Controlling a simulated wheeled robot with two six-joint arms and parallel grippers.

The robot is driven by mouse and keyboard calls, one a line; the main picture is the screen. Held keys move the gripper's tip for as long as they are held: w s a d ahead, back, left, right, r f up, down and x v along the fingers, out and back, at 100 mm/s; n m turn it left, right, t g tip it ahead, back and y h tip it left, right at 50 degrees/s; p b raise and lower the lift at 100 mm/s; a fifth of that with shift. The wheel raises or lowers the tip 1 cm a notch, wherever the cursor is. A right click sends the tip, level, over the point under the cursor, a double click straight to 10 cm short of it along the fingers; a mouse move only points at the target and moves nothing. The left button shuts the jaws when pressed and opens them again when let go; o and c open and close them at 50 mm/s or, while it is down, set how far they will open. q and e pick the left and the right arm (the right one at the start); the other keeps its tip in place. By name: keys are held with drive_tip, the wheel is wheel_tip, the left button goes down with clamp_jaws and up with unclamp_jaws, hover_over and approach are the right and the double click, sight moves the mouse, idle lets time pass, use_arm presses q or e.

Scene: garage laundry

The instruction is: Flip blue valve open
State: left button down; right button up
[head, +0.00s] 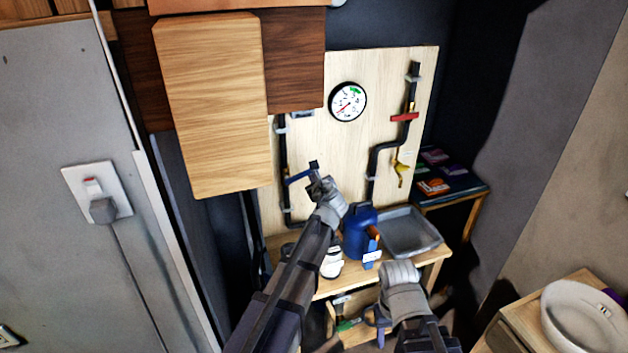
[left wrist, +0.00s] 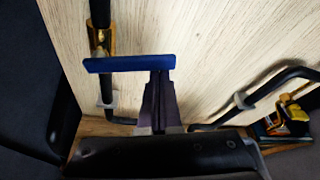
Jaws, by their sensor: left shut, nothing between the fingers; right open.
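The blue valve handle (head: 298,177) is on the left black pipe of the wooden panel (head: 312,140). In the left wrist view the blue handle (left wrist: 112,65) lies crosswise to the upright pipe, above its brass body (left wrist: 103,42) in depth. My left gripper (head: 314,167) is shut and empty, at the handle's right end. In the left wrist view its fingertips (left wrist: 160,78) meet the handle's lower edge right of the pipe; I cannot tell whether they touch it. My right gripper (head: 377,322) is open, low in front of the bench, away from the valve.
A red valve handle (head: 404,117), a yellow one (head: 400,170) and a round gauge (head: 348,101) are on the panel. A blue jug (head: 358,232), a white container (head: 332,262) and a grey tray (head: 412,232) stand below. A wooden cabinet door (head: 212,105) hangs upper left.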

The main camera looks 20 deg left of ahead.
sight(309, 170)
use_arm(q)
drive_tip(key=r+n, duration=0.1)
drive_tip(key=r+n+t+h, duration=0.1)
drive_tip(key=s+a+r+n+p, duration=0.1)
drive_tip(key=n, duration=0.1)
drive_tip(key=shift+a+r+t+h, duration=0.1)
drive_tip(key=shift+r+t+h, duration=0.2)
drive_tip(key=shift+t, duration=0.1)
drive_tip(key=n, duration=0.1)
drive_tip(key=s+a+r+n+t, duration=0.1)
drive_tip(key=a+r+n, duration=0.1)
drive_tip(key=shift+s+a+r+n, duration=0.2)
drive_tip(key=shift+s+n, duration=0.05)
drive_tip(key=shift+n, duration=0.15)
use_arm(e)
drive_tip(key=shift+r, duration=0.85)
use_arm(q)
drive_tip(key=shift+w, duration=0.1)
use_arm(e)
drive_tip(key=shift+f, duration=0.1)
